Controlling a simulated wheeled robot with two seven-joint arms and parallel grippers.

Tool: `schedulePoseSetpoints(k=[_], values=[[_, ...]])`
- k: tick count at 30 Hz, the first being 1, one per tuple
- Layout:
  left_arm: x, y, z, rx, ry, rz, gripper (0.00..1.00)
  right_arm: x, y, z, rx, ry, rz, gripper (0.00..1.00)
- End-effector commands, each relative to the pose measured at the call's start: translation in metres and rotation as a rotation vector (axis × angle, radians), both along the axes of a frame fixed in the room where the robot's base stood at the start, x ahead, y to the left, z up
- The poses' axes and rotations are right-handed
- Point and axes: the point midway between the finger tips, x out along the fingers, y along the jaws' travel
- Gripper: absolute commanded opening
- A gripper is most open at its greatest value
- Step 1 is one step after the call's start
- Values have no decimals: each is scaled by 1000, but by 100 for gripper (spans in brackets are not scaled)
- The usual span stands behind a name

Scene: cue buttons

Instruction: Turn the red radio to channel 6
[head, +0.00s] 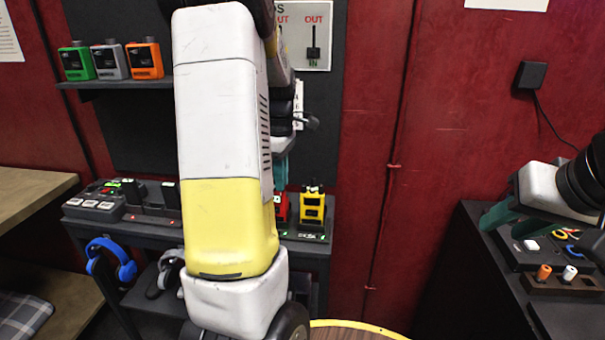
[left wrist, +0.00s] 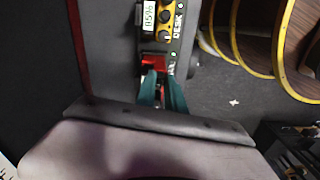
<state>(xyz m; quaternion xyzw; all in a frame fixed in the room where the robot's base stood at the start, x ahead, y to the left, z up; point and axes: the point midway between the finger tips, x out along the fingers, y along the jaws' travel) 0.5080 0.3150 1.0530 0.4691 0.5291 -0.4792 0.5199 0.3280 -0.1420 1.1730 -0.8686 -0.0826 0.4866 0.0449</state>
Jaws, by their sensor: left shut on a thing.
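The red radio (head: 282,207) stands on the dark shelf unit, beside a yellow radio, and is mostly hidden behind my left arm. In the left wrist view a small part of the red radio (left wrist: 152,62) shows just beyond the fingertips. My left gripper (head: 281,172) has its teal fingers down at the top of the red radio; in the left wrist view the fingers (left wrist: 160,88) are close together on it. Which part they grip, and the channel display, are hidden. My right gripper (head: 530,226) is at the far right, its teal fingers apart, above a black table.
The yellow radio (head: 312,207) stands close on the right of the red one. Green, grey and orange radios (head: 146,61) sit on an upper shelf. Blue headphones (head: 112,260) hang below the shelf unit. The right table holds a block with orange and white pegs (head: 562,281).

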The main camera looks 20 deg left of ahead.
Motion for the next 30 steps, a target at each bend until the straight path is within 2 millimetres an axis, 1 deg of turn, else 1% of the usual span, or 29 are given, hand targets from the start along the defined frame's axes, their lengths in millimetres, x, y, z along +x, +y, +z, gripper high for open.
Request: schedulePoseSetpoints(k=[4, 12, 13, 15, 16, 26, 29, 30], values=[[0, 0, 0, -1, 0, -81, 0, 0, 0, 0, 0, 0, 0, 36], [0, 0, 0, 0, 1, -90, 0, 0, 0, 0, 0, 0, 0, 36], [0, 0, 0, 0, 1, -89, 17, 0, 0, 0, 0, 0, 0, 36], [0, 0, 0, 0, 0, -89, 31, 0, 0, 0, 0, 0, 0, 36], [0, 0, 0, 0, 0, -89, 36, 0, 0, 0, 0, 0, 0, 36], [0, 0, 2, 0, -1, -88, 36, 0, 0, 0, 0, 0, 0, 36], [1, 0, 11, 0, -2, -89, 36, 0, 0, 0, 0, 0, 0, 36], [1, 0, 17, 1, -4, -89, 36, 0, 0, 0, 0, 0, 0, 36]])
